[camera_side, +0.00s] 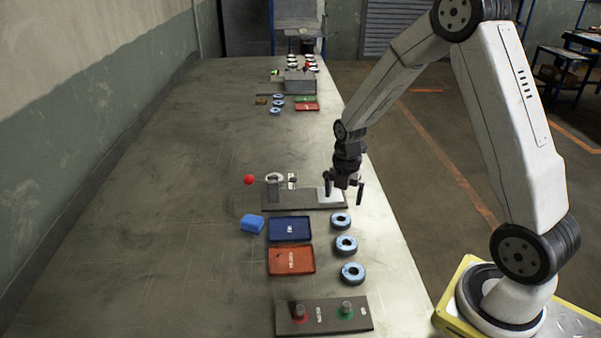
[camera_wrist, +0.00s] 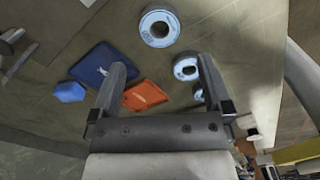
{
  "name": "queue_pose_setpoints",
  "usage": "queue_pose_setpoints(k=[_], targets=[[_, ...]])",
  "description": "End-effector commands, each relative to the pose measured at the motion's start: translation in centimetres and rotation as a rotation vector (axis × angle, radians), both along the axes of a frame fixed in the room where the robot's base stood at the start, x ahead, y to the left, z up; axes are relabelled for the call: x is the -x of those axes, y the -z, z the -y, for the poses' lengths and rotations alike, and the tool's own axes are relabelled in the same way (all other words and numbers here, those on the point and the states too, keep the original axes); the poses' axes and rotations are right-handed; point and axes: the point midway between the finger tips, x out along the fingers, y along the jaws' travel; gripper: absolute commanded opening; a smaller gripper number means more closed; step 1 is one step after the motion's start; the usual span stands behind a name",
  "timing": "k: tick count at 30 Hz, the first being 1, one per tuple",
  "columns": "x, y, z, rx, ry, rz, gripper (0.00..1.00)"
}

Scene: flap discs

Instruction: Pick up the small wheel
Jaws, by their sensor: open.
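Three blue-rimmed flap discs with dark centre holes lie flat in a row on the table's right side: a far disc (camera_side: 334,221), a middle disc (camera_side: 338,247) and a near disc (camera_side: 345,275). I cannot tell for sure which is the small wheel. My gripper (camera_side: 343,194) is open and empty, pointing down, above the table and just beyond the far disc. In the wrist view one disc (camera_wrist: 147,33) lies beyond the fingertips (camera_wrist: 164,68), another (camera_wrist: 178,70) beside the right finger, and a third is partly hidden by that finger.
A blue tray (camera_side: 290,230) and an orange tray (camera_side: 291,262) lie left of the discs, with a blue block (camera_side: 252,223) beside them. A grey fixture (camera_side: 275,195) with a red knob stands behind. A button panel (camera_side: 322,325) is nearest. The table's left side is clear.

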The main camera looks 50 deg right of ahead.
Motion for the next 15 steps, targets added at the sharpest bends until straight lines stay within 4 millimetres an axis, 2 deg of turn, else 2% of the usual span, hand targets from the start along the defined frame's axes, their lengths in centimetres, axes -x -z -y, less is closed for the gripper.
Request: queue_pose_setpoints(k=[10,15], targets=[[0.0,2.2,0.0,0.0,0.002,-0.001,1.0],[0.0,2.6,0.0,0.0,0.002,0.0,1.0]])
